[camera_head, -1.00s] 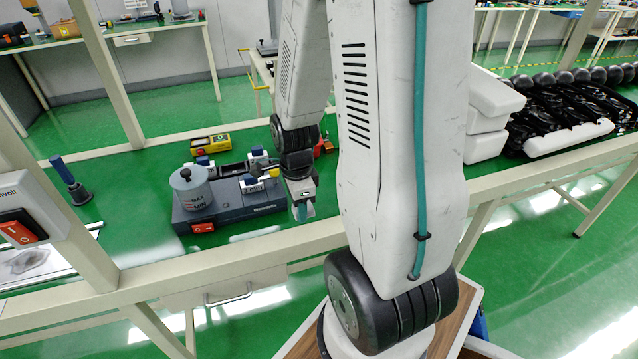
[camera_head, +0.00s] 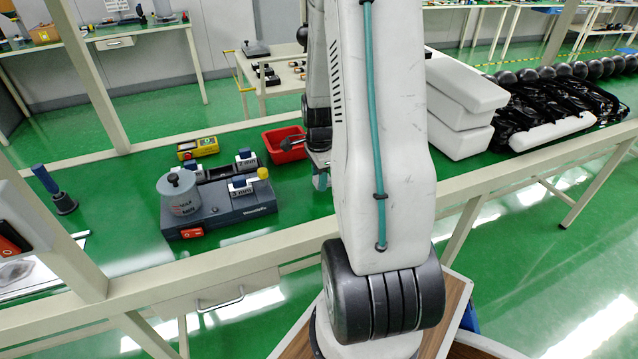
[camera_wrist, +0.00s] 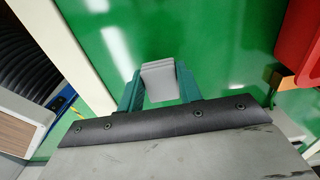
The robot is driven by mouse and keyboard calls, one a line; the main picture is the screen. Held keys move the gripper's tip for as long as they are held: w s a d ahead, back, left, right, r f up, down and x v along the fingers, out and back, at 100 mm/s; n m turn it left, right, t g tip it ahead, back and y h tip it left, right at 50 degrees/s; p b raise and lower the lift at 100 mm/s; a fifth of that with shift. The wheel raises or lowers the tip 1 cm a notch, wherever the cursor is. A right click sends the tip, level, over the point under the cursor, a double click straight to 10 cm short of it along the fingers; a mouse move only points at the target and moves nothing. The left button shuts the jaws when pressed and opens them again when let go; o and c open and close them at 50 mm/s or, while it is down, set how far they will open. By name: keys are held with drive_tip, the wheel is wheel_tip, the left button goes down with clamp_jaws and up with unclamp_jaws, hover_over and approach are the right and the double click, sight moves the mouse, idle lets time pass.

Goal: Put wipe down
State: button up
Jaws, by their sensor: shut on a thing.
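My gripper (camera_wrist: 160,84) has teal fingers, shut on a small grey block-like thing, which I take to be the wipe (camera_wrist: 158,72). In the wrist view it is held above the green tabletop (camera_wrist: 215,45). In the head view my gripper (camera_head: 320,180) shows only partly beside my arm, over the green bench to the right of the grey machine. The wipe cannot be made out there. Whether it touches the bench is unclear.
The grey machine (camera_head: 225,210), a yellow device (camera_head: 198,148) and a blue-handled tool (camera_head: 52,188) are further left. White blocks (camera_head: 460,125) stand right.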

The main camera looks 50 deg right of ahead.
drive_tip(key=shift+f, duration=1.15)
drive_tip(key=shift+a, duration=0.1)
